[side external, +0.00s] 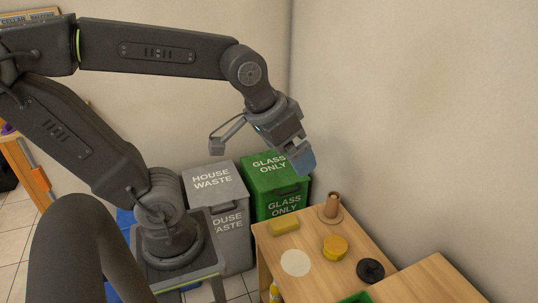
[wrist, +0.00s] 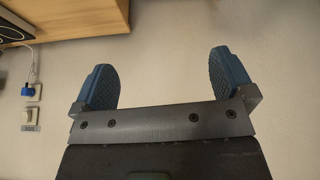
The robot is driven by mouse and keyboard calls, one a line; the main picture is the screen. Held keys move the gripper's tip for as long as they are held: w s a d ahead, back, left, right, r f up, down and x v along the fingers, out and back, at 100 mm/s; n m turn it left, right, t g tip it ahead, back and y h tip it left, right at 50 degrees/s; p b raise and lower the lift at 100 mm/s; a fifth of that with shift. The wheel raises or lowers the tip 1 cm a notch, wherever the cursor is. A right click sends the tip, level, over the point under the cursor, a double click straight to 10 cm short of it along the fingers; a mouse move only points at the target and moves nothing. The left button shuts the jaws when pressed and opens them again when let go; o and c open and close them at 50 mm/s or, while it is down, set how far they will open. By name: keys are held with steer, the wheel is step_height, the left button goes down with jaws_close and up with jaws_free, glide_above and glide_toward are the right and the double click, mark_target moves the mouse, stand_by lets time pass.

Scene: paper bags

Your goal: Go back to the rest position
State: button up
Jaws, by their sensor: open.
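My gripper (side external: 301,160) is in the upper middle of the side external view, raised above the small wooden table. Only part of its blue fingertips shows there. In the wrist view my gripper (wrist: 166,78) has its two blue ridged finger pads wide apart, with nothing between them. My gripper touches nothing that I can see.
A wooden table (side external: 312,284) bears a yellow sponge (side external: 284,227), a pale disc (side external: 295,262), a round yellow thing (side external: 335,248), a black lidded thing (side external: 371,271) and a brown holder (side external: 332,207). Grey (side external: 216,183) and green (side external: 276,176) bins stand behind. Wall sockets (wrist: 33,92) show left.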

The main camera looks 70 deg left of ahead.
steer(key=s, duration=0.1)
steer(key=s+m, duration=0.1)
steer(key=s, duration=0.1)
steer(key=shift+s+f, duration=0.3)
steer(key=shift+f, duration=0.1)
